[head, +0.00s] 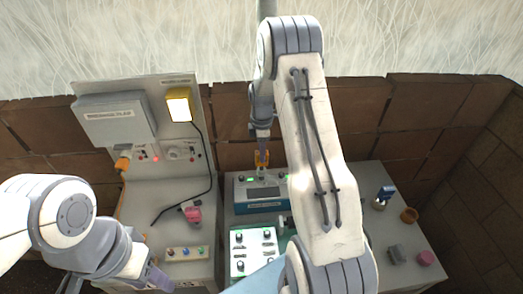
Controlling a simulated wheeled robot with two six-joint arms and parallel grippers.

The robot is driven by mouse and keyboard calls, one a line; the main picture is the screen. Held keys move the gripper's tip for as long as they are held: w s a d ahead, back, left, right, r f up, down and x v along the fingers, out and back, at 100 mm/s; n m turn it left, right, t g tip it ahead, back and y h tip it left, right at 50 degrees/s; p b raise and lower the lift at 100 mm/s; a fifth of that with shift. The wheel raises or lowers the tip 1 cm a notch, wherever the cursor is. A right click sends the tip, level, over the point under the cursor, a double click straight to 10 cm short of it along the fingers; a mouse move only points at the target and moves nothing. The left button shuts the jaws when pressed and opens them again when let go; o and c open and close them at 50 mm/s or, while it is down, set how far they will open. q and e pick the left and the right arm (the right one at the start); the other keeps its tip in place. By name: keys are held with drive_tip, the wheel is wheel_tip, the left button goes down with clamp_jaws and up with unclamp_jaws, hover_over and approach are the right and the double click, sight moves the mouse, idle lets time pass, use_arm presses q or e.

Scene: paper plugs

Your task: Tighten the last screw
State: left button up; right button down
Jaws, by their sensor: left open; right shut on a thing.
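My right gripper (262,150) reaches down at the back middle and is shut on a small orange thing (262,158), upright over a teal-edged grey device (242,193). Whether the orange thing is a screwdriver, and whether its lower end touches the device, is too small to tell. A white panel (253,250) with a green edge lies in front of the device. It has several small dark round parts, perhaps screws; my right arm hides ground beside it. My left gripper (160,279) is open at the lower left, near a strip of coloured buttons (185,253).
At the left stands a grey console (115,118) with a yellow lamp (179,105) and a black cable. A pink thing (192,213) lies on its ledge. On the right table are a blue-topped item (386,193), a brown ring (409,215), a grey block (397,253) and a pink cylinder (426,258).

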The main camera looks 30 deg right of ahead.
drive_tip(key=shift+f, duration=0.25)
drive_tip(key=n, duration=1.2)
idle(0.4)
drive_tip(key=shift+f+b, duration=0.6)
drive_tip(key=shift+f, duration=0.45)
idle(0.4)
